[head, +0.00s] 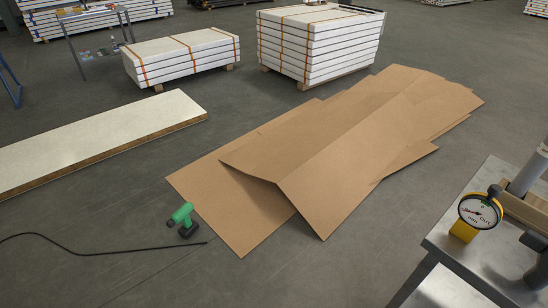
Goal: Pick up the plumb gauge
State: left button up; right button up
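The plumb gauge (480,211) is at the right of the head view. It has a round white dial with a dark rim and a needle, a dark knob on top and a yellow body below. It stands near the left corner of a grey metal table (458,284). Neither of my grippers is in view, and nothing is seen holding the gauge.
A wooden piece (524,214) and grey metal parts (530,172) are close right of the gauge, cut off by the frame. Flat cardboard (330,160) covers the mid floor. A green drill (181,215) and black cable (100,252) lie left. Strapped panel stacks (318,45) stand behind.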

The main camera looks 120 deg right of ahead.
aim_at(478, 211)
jog(key=z, duration=5.55)
